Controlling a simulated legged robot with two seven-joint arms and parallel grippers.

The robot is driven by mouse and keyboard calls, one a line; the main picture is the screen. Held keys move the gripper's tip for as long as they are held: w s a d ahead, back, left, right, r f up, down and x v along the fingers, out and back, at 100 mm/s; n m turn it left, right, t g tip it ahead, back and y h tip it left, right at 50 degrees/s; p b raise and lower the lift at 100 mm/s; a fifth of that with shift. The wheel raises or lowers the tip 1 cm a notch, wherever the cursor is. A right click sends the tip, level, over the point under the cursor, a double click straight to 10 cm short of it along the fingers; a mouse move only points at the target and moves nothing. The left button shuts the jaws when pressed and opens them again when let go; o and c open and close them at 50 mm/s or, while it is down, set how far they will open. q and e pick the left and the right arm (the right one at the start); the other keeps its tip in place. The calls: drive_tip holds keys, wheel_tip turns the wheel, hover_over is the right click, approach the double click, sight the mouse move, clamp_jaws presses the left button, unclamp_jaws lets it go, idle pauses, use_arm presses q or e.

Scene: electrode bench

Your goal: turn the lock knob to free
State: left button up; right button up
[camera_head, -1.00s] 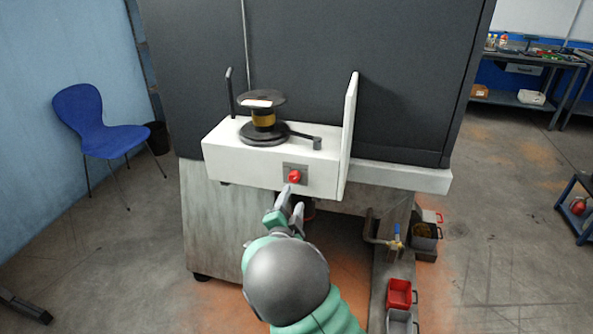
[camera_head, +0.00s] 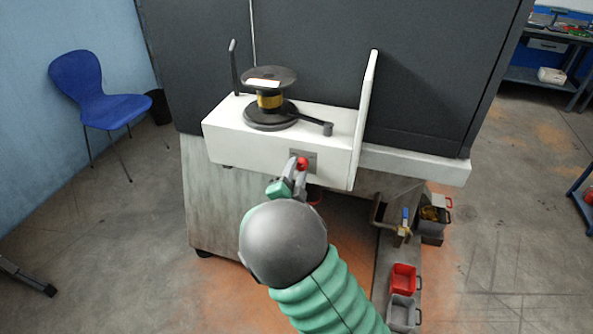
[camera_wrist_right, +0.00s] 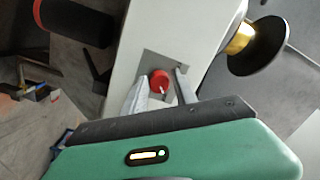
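The lock knob (camera_head: 303,163) is a small red knob on a grey plate (camera_head: 312,158) at the front face of a white box (camera_head: 240,141). In the right wrist view the red knob (camera_wrist_right: 159,81) has a pale line on it. My right gripper (camera_head: 298,166) has reached the knob from below. In the wrist view its two fingers (camera_wrist_right: 163,82) stand on either side of the knob. A gap shows between the knob and the right-hand finger; the left-hand finger is very close, and I cannot tell if it touches. My left gripper is not in view.
A spool (camera_head: 270,97) on a dark turntable with a crank arm sits on the box. A white upright panel (camera_head: 366,120) rises at its right end. Below right are a valve with a blue handle (camera_head: 405,218) and red (camera_head: 403,278) and grey bins (camera_head: 402,313).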

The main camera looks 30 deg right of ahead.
drive_tip(key=shift+c, duration=1.3)
drive_tip(key=shift+d+r, duration=0.1)
drive_tip(key=shift+d, duration=0.3)
clamp_jaws()
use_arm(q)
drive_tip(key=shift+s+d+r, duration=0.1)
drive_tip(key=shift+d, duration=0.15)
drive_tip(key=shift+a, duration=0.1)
use_arm(e)
drive_tip(key=shift+a, duration=0.1)
